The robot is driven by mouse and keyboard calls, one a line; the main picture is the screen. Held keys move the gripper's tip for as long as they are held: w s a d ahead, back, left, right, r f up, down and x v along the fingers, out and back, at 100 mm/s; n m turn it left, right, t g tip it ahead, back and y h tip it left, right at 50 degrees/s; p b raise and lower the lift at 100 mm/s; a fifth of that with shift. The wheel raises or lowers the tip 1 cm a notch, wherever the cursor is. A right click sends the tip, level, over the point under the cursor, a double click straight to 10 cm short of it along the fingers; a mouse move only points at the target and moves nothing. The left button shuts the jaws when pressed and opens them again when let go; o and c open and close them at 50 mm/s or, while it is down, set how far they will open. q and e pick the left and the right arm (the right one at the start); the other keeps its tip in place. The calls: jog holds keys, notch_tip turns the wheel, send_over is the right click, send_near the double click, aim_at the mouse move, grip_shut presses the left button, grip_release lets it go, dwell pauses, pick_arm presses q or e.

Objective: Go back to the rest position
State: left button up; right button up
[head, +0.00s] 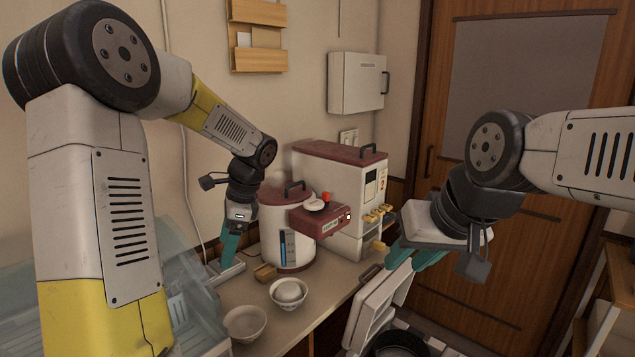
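My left gripper (231,247) hangs fingers down in front of the wall, left of the red and white cooker. Its teal fingers overlap in this view, so their gap is hidden, and I see nothing held. My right gripper (414,258) is in the air at the right, in front of the counter's far end and the door. Its teal fingers point down and left and look apart, with nothing between them. Both arms are bent and raised.
A clear-lidded dish dryer (190,278) stands at left, partly behind my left arm. Two bowls (288,294) (245,322) sit on the counter (262,345). A cooker (290,245) and a tall dispenser (338,170) stand behind. A wooden door (520,270) is at right.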

pick_arm(q)
jog(key=s+d+r+n+t+h, duration=0.3)
jog(key=s+r+n, duration=0.2)
jog(key=s, duration=0.5)
jog(key=s+d+r+n+t+h, duration=0.3)
jog(key=s+d+r+n, duration=0.1)
jog(key=s+n, duration=0.4)
jog(key=shift+s+r+n, duration=0.4)
jog(key=shift+s+r, duration=0.3)
jog(key=shift+s, duration=0.4)
pick_arm(e)
jog(key=shift+c, duration=0.2)
